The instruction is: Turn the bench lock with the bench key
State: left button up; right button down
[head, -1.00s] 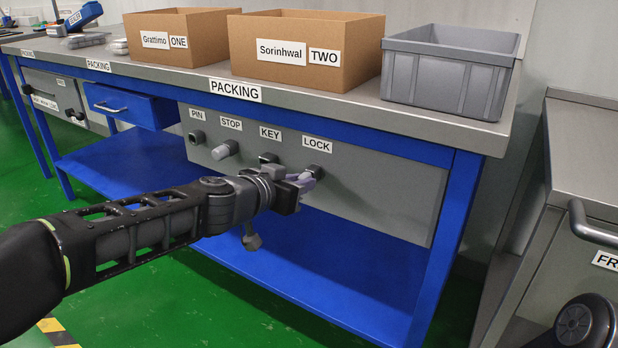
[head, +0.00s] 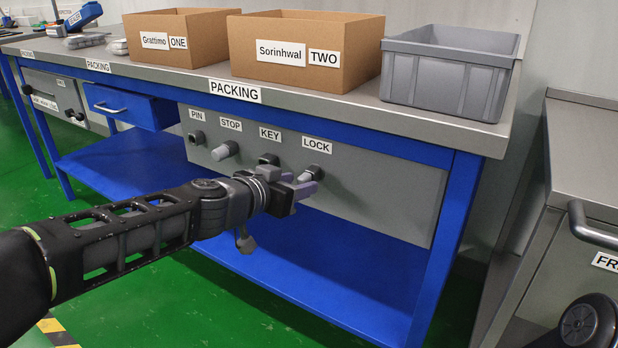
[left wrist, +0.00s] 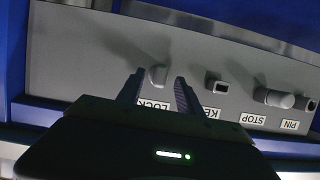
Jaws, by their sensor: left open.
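The lock (head: 319,172) is a dark socket on the grey panel under the LOCK label. The bench key (left wrist: 157,75) shows as a pale grey piece standing out from the panel at the lock in the left wrist view; its turn angle is hard to tell. My left gripper (head: 304,186) is open in front of the lock. In the left wrist view its two fingertips (left wrist: 158,82) are on either side of the key, with visible gaps. The KEY holder (left wrist: 216,84) is a dark socket that looks empty. My right gripper is not in view.
The STOP knob (head: 225,151) and the PIN socket (head: 197,138) are on the same panel to the left. The bench top (head: 440,118) overhangs above, carrying two cardboard boxes and a grey bin (head: 450,75). A steel cabinet (head: 590,160) stands at the right.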

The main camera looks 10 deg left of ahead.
pick_arm(q)
jog(key=p+v, duration=0.1)
jog(key=v, duration=0.5)
jog(key=shift+s, duration=0.1)
